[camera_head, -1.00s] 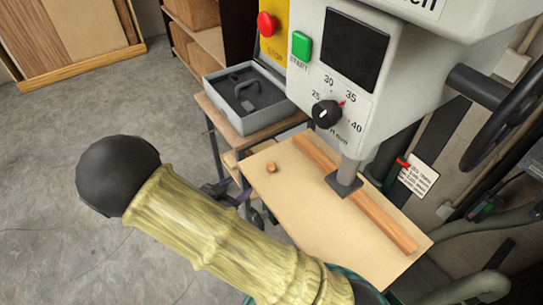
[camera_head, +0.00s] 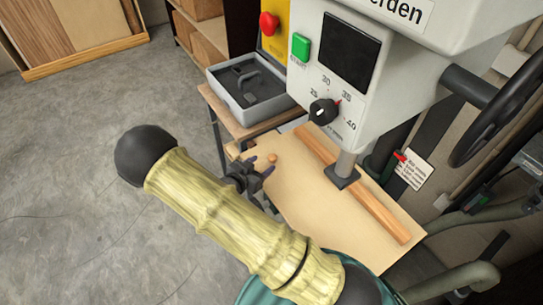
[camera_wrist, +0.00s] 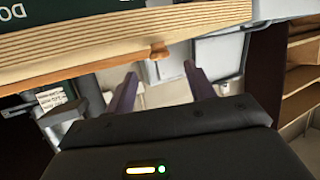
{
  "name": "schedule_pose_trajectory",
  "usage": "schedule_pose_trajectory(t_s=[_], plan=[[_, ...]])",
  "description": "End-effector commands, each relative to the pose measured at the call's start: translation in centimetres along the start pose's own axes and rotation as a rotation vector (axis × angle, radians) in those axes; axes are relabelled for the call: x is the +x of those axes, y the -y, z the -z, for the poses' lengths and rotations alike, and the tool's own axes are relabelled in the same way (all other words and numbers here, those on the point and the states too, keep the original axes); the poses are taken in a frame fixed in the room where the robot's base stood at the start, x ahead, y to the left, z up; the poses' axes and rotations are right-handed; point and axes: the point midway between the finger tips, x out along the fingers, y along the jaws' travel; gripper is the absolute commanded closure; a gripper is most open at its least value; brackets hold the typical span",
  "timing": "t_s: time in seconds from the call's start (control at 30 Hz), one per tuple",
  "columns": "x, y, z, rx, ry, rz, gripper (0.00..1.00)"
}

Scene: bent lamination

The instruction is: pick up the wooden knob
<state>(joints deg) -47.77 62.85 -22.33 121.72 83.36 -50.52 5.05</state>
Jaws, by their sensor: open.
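The wooden knob (camera_head: 272,158) is a small, round, orange-brown piece near the left corner of the pale board under the machine. My gripper (camera_head: 259,170) is just left of and nearer than the knob in the head view, beside the board's left edge. In the wrist view the knob (camera_wrist: 159,50) shows beyond the fingertips, roughly centred between them. The two dark fingers of my gripper (camera_wrist: 161,80) are apart with nothing between them. A gap shows between fingertips and knob.
The pale board (camera_head: 310,220) carries a long wooden strip (camera_head: 355,185) under the machine's pressing foot (camera_head: 342,175). The grey machine housing (camera_head: 345,80) overhangs the board's far right side. A grey open case (camera_head: 250,110) stands behind left. Open floor (camera_head: 80,180) lies left.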

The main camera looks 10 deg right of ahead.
Motion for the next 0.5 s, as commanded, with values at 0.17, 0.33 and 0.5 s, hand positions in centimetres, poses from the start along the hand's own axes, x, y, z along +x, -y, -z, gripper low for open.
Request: schedule_pose_trajectory(t_s=[0.17,0.33,0.5], plan=[[1.9,0.0,0.1,-0.001,0.000,0.001,0.46],[2.2,-0.1,0.0,0.002,0.001,-0.002,0.46],[2.4,-0.2,0.1,0.003,0.000,-0.005,0.46]])
